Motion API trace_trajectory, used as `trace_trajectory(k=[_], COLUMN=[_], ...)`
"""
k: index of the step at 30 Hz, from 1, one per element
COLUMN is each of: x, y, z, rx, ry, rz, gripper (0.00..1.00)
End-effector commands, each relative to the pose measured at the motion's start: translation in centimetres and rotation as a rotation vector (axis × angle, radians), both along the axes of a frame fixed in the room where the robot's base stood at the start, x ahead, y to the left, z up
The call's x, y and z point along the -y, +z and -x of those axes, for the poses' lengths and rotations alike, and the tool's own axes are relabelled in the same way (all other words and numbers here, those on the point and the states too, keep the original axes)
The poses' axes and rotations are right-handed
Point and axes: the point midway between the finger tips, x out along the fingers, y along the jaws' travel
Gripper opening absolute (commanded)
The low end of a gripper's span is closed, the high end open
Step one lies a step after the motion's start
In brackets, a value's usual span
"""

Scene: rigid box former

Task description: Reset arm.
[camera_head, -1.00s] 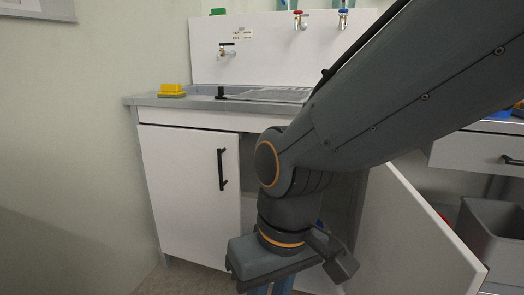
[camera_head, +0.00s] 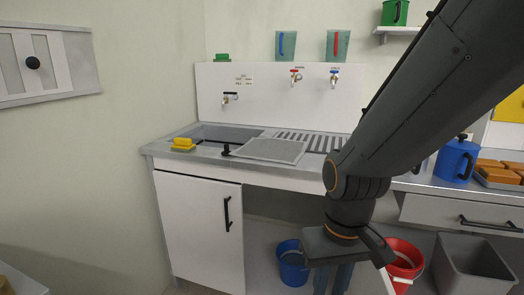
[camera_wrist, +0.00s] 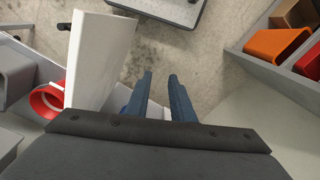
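My gripper (camera_head: 333,278) points down in front of the open sink cabinet in the head view, partly cut off by the lower edge. In the wrist view its two blue fingers (camera_wrist: 160,80) stand apart with nothing between them, so it is open and empty. My dark grey arm comes in from the upper right of the head view and bends downward at the elbow-like joint. The white panel (camera_wrist: 98,60), which looks like the open cabinet door, stands left of the fingers in the wrist view.
The sink counter (camera_head: 165,148) holds a yellow sponge (camera_head: 184,143) and a drying rack (camera_head: 272,150). A blue bucket (camera_head: 292,266) is inside the cabinet. A red bucket (camera_head: 404,262) and grey bin (camera_head: 472,265) stand right. Bare floor (camera_wrist: 215,60) lies beyond my fingers.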

Motion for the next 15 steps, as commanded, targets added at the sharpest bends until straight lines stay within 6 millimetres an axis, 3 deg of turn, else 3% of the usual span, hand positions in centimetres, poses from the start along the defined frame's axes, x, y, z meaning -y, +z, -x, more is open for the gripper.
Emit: trace_trajectory(k=[1, 6, 15], x=[0.8, 3.3, 6.3], y=[1.8, 4.8, 8.0], z=[0.4, 1.0, 1.9], rx=[-0.004, -0.011, -0.022], ry=[-0.022, -0.082, -0.154], rz=[0.004, 0.016, 0.029], gripper=[0.22, 0.22, 0.22])
